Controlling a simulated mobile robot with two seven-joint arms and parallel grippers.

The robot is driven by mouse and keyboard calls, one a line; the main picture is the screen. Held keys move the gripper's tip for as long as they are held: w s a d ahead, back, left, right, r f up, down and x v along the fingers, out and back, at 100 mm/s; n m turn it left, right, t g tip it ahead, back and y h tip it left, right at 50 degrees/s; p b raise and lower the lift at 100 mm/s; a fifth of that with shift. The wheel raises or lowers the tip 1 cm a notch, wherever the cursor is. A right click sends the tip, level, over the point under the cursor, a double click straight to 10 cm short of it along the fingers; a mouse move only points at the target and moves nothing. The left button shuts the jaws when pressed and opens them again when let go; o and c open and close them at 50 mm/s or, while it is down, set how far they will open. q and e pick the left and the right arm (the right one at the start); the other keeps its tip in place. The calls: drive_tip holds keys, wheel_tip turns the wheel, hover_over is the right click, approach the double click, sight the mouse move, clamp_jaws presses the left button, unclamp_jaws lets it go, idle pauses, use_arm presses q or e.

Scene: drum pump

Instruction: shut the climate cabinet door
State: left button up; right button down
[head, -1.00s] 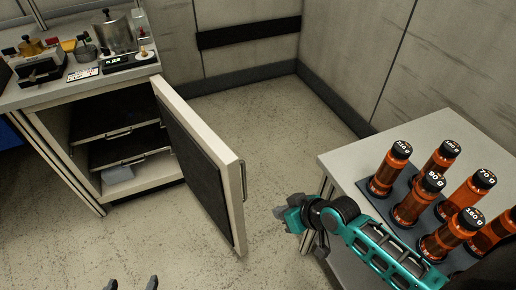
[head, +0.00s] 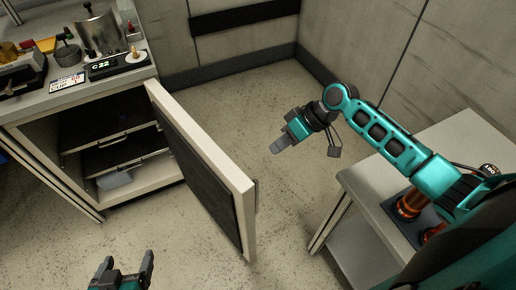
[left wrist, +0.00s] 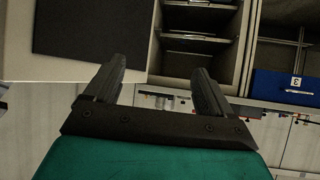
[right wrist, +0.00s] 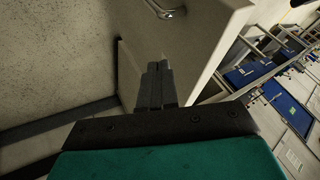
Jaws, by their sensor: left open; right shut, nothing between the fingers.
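The climate cabinet (head: 45,150) stands at the left under a worktop, its front open onto dark shelves. Its door (head: 208,160) stands wide open, swung out into the room, with a dark inner panel and a pale edge. In the right wrist view the door's outer face (right wrist: 205,35) carries a metal handle (right wrist: 165,8). My right gripper (head: 277,147) is shut and empty, to the right of the door, on its outer side and apart from it in the head view. My left gripper (head: 127,265) is open and empty, low in front of the cabinet, left of the door.
A pale side table (head: 360,190) with orange bottles (head: 410,203) stands at the right, partly hidden by my right arm. Instruments and a metal pot (head: 101,34) stand on the worktop (head: 75,90). The floor between door and side table is clear.

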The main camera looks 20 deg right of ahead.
use_arm(q)
drive_tip(key=shift+s+f, duration=0.15)
drive_tip(key=shift+s, duration=0.1)
use_arm(e)
drive_tip(key=a+f, duration=0.7)
drive_tip(key=a, duration=0.2)
drive_tip(key=shift+w+f, duration=0.15)
drive_tip(key=shift+w, duration=0.15)
use_arm(q)
drive_tip(key=shift+s, duration=0.1)
use_arm(e)
drive_tip(key=shift+a, duration=0.1)
